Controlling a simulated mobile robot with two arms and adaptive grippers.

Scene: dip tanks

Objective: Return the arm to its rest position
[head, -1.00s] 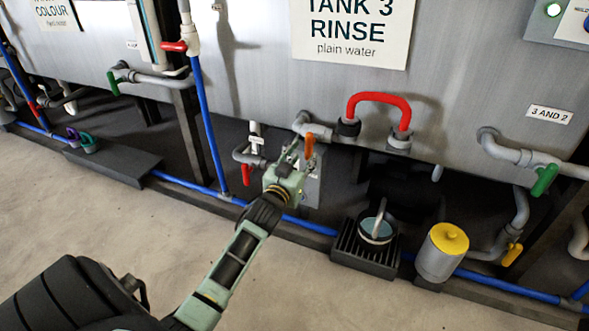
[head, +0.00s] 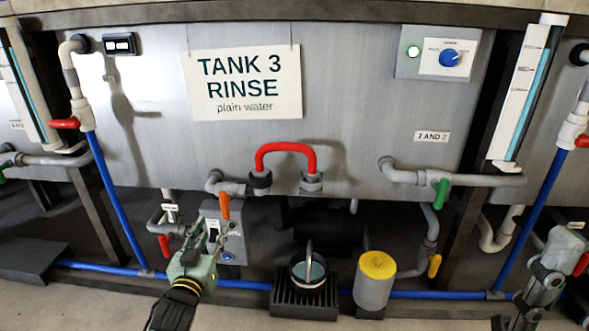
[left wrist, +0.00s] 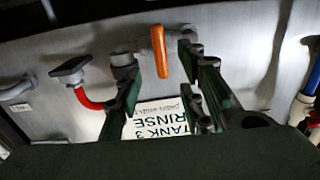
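My left gripper (head: 209,232) is in front of the tank 3 pipework, just below and left of the orange valve handle (head: 224,206). In the left wrist view its fingers (left wrist: 165,85) stand apart with nothing held between them. The orange handle (left wrist: 160,52) shows just past the fingertips, and I see no finger touching it. At the lower right of the head view is my right arm, with its pale green gripper body (head: 563,250). Its fingers are not clear enough to judge.
A green-handled valve (head: 441,193) and a blue floor pipe (head: 440,294) are near. Pale floor (head: 95,305) is open in front.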

